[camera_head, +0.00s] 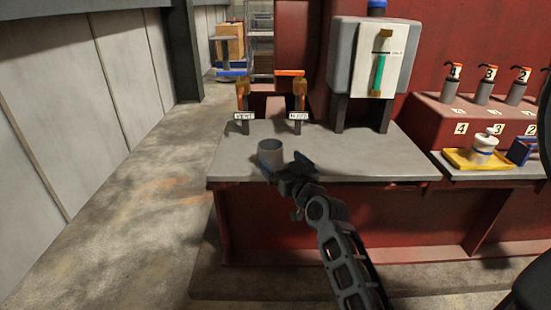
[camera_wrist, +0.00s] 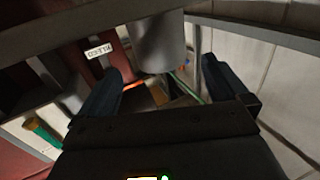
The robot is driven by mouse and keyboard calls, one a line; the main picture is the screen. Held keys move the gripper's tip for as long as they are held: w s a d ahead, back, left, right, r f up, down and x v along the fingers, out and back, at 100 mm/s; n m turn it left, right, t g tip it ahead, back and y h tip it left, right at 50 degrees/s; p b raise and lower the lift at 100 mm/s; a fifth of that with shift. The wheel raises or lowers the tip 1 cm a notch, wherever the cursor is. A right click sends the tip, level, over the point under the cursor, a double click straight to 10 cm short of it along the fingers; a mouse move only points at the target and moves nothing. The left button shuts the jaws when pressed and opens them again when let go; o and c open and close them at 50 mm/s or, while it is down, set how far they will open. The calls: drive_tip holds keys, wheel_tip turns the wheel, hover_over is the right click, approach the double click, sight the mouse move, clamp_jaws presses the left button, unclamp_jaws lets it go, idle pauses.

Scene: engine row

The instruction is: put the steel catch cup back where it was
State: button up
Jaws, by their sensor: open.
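The steel catch cup (camera_head: 270,153), a plain grey cylinder, stands upright on the grey bench top (camera_head: 370,157) near its left end, in front of the two labelled valves. My gripper (camera_head: 284,163) is at the cup's near right side, low over the bench, with its blue-tipped fingers spread. In the wrist view, which is turned over, the cup (camera_wrist: 158,42) shows ahead, between the directions of the two open fingers (camera_wrist: 165,90). I see nothing held in the gripper. Whether a finger touches the cup I cannot tell.
A blue-handled valve (camera_head: 241,92) and an orange-handled valve (camera_head: 298,92) rise behind the cup. A grey gauge box (camera_head: 345,60) stands on legs at the back. A yellow tray (camera_head: 463,161) with a white pot (camera_head: 485,142) is right. Floor at left is clear.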

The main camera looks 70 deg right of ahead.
drive_tip(key=v, duration=0.5)
drive_tip(key=shift+s+a+b, duration=0.2)
drive_tip(key=shift+a+b, duration=0.05)
drive_tip(key=shift+b, duration=0.15)
drive_tip(key=s+a+f+n+t+y, duration=0.1)
drive_tip(key=s+a+f+n+y, duration=0.15)
drive_tip(key=a, duration=0.85)
drive_tip(key=s+a+f+n+y, duration=0.1)
drive_tip(key=s+a+f+y, duration=0.2)
drive_tip(key=a, duration=0.8)
drive_tip(key=s+a+r+n+y, duration=0.2)
drive_tip(key=s+a+y, duration=0.1)
drive_tip(key=s+a, duration=0.3)
drive_tip(key=s+a+r+n+y, duration=0.3)
drive_tip(key=s+a, duration=0.4)
drive_tip(key=shift+s+t+y, duration=0.2)
drive_tip(key=shift+t+y, duration=0.1)
drive_tip(key=shift+y, duration=0.05)
drive_tip(key=shift+a, duration=0.1)
drive_tip(key=shift+r+p, duration=0.95)
drive_tip(key=shift+r, duration=0.05)
